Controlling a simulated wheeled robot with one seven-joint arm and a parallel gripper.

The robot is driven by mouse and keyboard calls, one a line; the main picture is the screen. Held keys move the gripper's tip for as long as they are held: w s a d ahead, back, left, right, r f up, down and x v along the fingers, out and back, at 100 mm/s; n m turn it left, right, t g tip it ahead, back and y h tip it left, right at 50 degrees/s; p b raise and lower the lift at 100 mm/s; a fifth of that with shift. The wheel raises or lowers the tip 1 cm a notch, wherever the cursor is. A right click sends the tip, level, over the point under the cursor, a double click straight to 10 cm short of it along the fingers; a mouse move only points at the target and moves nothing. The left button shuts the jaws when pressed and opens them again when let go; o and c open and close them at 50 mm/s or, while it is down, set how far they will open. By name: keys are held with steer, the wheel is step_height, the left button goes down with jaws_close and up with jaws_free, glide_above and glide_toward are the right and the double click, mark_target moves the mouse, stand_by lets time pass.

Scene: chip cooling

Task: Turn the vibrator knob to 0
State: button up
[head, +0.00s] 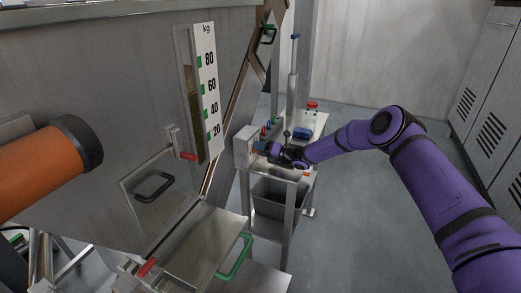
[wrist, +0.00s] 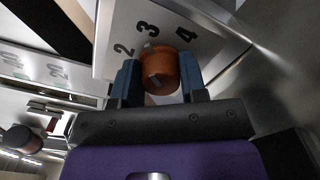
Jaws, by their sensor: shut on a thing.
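The vibrator knob (wrist: 160,68) is a round orange-brown knob on a pale panel (wrist: 118,22) in the wrist view. Black numerals 2, 3 and 4 show on the panel around its far side; the rest of the scale, including 0, is hidden or out of view. My gripper (wrist: 159,76) has its two blue-grey fingers on either side of the knob, shut on it. I cannot tell which number the knob points to. In the head view my gripper (head: 265,148) is at the front of a small grey control box (head: 243,149), and the knob is too small to make out.
The box stands on a metal stand (head: 281,171) with a blue item (head: 302,133) and a red-lidded jar (head: 312,107) behind my gripper. A dark bin (head: 277,198) sits below. A large steel hopper (head: 110,80) fills the left; open floor lies right.

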steer(key=n, duration=0.3)
steer(key=shift+n, duration=0.3)
steer(key=n, duration=0.3)
steer(key=shift+r+n, duration=0.1)
steer(key=shift+n, duration=0.2)
steer(key=n, duration=0.4)
steer(key=shift+s+n, duration=0.1)
steer(key=shift+n, duration=0.2)
steer(key=n, duration=0.3)
steer(key=shift+s+n, duration=0.1)
steer(key=shift+n, duration=0.2)
steer(key=n, duration=0.6)
steer(key=shift+s, duration=0.1)
steer(key=n, duration=0.6)
steer(key=shift+a+f, duration=0.1)
steer(key=shift+f, duration=0.15)
steer(key=shift+n, duration=0.4)
steer(key=o, duration=0.9)
steer(key=shift+o, duration=0.2)
